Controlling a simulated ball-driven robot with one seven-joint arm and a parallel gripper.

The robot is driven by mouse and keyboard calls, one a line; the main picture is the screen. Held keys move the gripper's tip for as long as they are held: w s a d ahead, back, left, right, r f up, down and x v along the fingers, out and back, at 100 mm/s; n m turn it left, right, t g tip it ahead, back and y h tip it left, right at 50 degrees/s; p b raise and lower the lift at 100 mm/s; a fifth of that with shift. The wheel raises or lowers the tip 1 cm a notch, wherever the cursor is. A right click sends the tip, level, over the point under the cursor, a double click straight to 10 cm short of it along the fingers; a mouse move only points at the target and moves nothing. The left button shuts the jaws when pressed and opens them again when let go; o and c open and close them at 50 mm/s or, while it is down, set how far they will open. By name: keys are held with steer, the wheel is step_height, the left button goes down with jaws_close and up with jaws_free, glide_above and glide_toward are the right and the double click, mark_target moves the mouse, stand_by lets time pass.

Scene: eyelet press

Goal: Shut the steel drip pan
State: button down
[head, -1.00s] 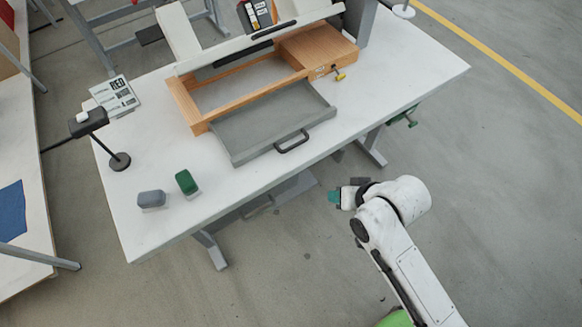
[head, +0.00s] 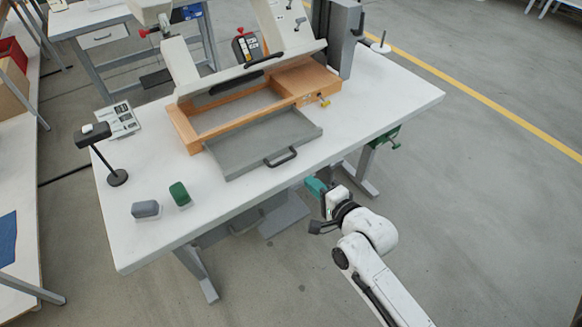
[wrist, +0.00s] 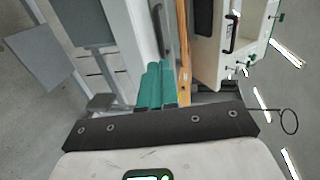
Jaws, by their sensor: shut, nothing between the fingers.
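The steel drip pan (head: 240,149) is a grey, shallow tray drawn out toward me from the wooden frame (head: 184,128) on the white table. Its dark handle (head: 281,158) is on its front edge, near the table's front edge. My gripper (head: 314,187) has teal fingers and is off the table's front edge, a little in front and to the right of the handle, not touching it. In the wrist view the teal fingers (wrist: 157,84) lie together with nothing between them. The pan is hard to make out in the wrist view.
The white table (head: 380,110) has free room at right. A green block (head: 179,193) and a grey block (head: 145,209) lie at its front left. A black lamp-like stand (head: 118,177) and a printed sign (head: 118,120) are at left.

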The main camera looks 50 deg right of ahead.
glide_toward(279, 153)
steer(key=w, duration=0.1)
steer(key=w+f, duration=0.1)
steer(key=shift+w+d+f, duration=0.25)
steer(key=shift+w, duration=0.15)
steer(key=shift+r+b+x, duration=0.2)
steer(key=shift+b+x, duration=0.15)
steer(key=shift+x, duration=0.7)
steer(key=shift+r+b+x, duration=0.25)
steer(key=shift+b+x, duration=0.1)
steer(key=shift+x, duration=0.65)
